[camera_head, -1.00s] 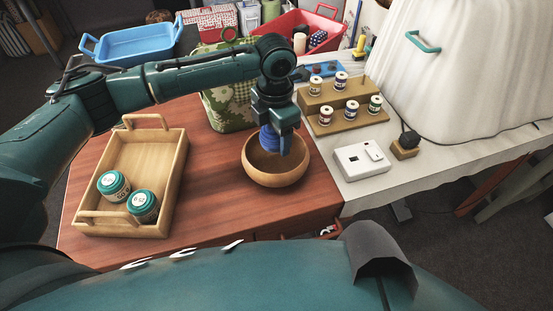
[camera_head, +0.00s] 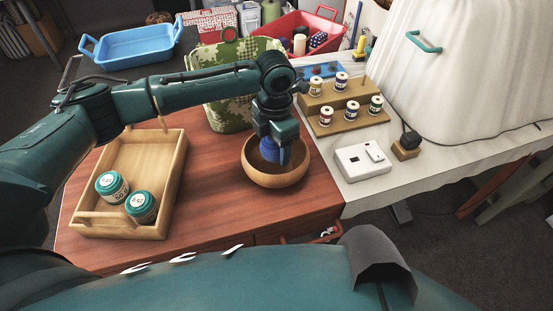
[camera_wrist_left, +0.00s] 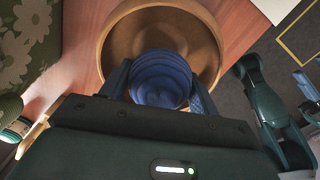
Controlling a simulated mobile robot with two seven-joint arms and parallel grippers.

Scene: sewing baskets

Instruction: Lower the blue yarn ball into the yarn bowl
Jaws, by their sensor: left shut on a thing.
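The blue yarn ball (camera_head: 270,150) is between the fingers of my left gripper (camera_head: 273,154), which is shut on it. The ball is partly hidden by the gripper in the head view. The wooden yarn bowl (camera_head: 276,178) stands on the red-brown table, and the ball is inside its rim. In the left wrist view the blue ball (camera_wrist_left: 160,78) sits between the two fingertips, in front of the bowl's hollow (camera_wrist_left: 160,35). I cannot tell whether the ball touches the bowl's bottom.
A wooden tray (camera_head: 176,170) with two teal-lidded jars (camera_head: 112,186) stands to the left.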

